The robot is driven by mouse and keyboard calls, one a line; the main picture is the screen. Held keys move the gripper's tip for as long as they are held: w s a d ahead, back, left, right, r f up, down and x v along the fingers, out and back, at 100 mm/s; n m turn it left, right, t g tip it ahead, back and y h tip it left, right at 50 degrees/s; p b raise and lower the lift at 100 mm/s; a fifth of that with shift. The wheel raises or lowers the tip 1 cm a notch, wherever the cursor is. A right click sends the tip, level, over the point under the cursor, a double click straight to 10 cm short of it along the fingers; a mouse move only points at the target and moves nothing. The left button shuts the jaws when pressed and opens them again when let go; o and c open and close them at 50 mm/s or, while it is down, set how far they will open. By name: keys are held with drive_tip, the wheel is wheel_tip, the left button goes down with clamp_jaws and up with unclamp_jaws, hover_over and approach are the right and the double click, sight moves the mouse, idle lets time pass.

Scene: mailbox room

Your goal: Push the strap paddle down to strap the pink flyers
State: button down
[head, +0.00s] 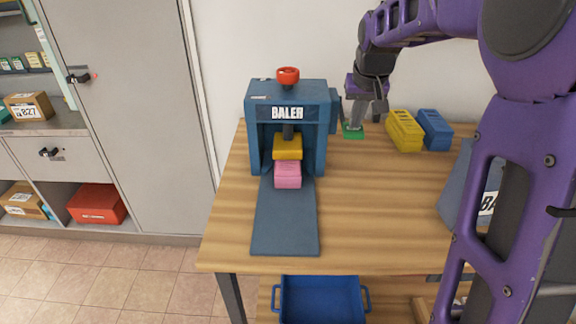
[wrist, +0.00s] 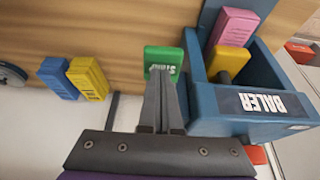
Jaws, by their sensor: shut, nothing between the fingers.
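The green strap paddle (head: 353,133) is at the right side of the blue baler (head: 257,93), low near the table top. It shows in the wrist view (wrist: 163,57) with white lettering, just beyond my fingertips. My gripper (head: 356,122) is shut and empty, pointing down just above the paddle; I cannot tell if it touches. The pink flyers (head: 288,178) sit stacked on the baler's bed, under the yellow press block (head: 288,148). They also show in the wrist view (wrist: 236,28). A red knob (head: 288,75) tops the baler.
Yellow (head: 405,132) and blue (head: 434,131) blocks stand on the table right of my gripper. A grey-blue object with lettering (head: 466,190) is at the table's right, partly hidden by my arm. A blue bin (head: 320,298) is below the front edge. The table's middle is clear.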

drive_tip(key=shift+f, duration=0.2)
drive_tip(key=shift+f+b, duration=0.35)
drive_tip(key=shift+f, duration=0.1)
drive_tip(key=shift+w+f+b, duration=0.1)
drive_tip(key=shift+f+b, duration=0.25)
drive_tip(key=shift+f, duration=0.35)
idle(0.3)
drive_tip(key=shift+f, duration=0.2)
drive_tip(key=shift+r, duration=0.1)
idle(0.4)
